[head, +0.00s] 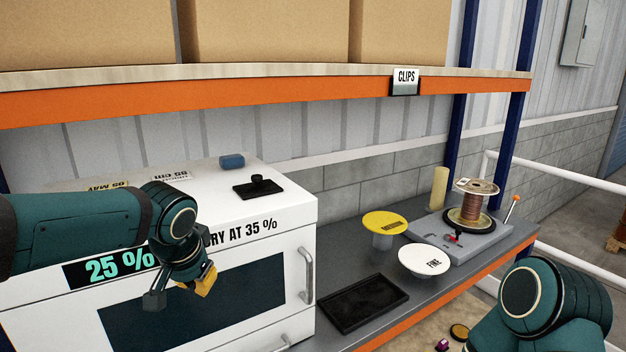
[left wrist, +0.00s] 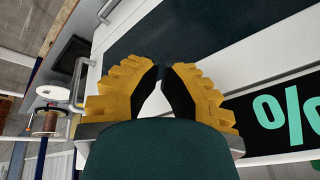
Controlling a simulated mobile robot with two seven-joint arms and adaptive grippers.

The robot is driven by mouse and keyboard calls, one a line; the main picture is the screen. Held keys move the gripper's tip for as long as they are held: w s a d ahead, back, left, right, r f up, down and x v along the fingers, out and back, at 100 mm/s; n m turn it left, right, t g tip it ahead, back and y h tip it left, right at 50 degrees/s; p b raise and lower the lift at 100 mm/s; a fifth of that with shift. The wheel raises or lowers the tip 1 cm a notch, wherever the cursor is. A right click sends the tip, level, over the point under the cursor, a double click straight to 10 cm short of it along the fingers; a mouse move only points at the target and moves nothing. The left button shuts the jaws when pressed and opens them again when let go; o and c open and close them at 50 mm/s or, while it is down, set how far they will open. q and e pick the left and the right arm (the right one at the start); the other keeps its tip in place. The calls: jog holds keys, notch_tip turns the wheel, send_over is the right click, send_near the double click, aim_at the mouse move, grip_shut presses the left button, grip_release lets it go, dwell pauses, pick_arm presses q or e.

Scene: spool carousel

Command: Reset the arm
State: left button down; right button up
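My left arm reaches in from the left in the head view, in front of the white oven-like box (head: 305,215). My left gripper (head: 183,295) hangs by its dark window, pointing down, empty. In the left wrist view its two yellow fingers with black pads (left wrist: 163,72) show a narrow gap with nothing between them. A link of my right arm shows at the lower right of the head view. My right gripper is out of view.
A grey shelf (head: 420,282) right of the box holds a black tray (head: 362,303), a yellow-topped holder (head: 385,223), a white "FINE" disc (head: 424,260) and a copper wire spool (head: 473,205) on a grey base. An orange-edged shelf (head: 250,95) with cartons runs above.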

pick_arm(q)
jog(key=s+d+f+g+h+b, duration=0.1)
jog(key=s+d+f+h, duration=0.15)
jog(key=f, duration=0.65)
jog(key=s+d+f+n+h+b, duration=0.1)
jog(key=d+f, duration=0.3)
jog(key=f, duration=0.6)
jog(key=s+d+f+g+h+b, duration=0.15)
jog(key=d+f, duration=0.25)
jog(key=f, duration=0.5)
jog(key=s+f+n+b, duration=0.1)
jog(key=s+f+n, duration=0.3)
jog(key=s+f, duration=0.8)
notch_tip(320, 180, down, 5)
jog(key=shift+s+d+r+n+b, duration=0.2)
jog(key=shift+s+d+n+b, duration=0.15)
jog(key=shift+d, duration=0.1)
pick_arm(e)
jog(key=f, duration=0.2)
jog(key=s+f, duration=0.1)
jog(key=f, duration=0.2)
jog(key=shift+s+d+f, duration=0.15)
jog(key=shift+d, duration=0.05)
pick_arm(q)
jog(key=shift+w, duration=0.1)
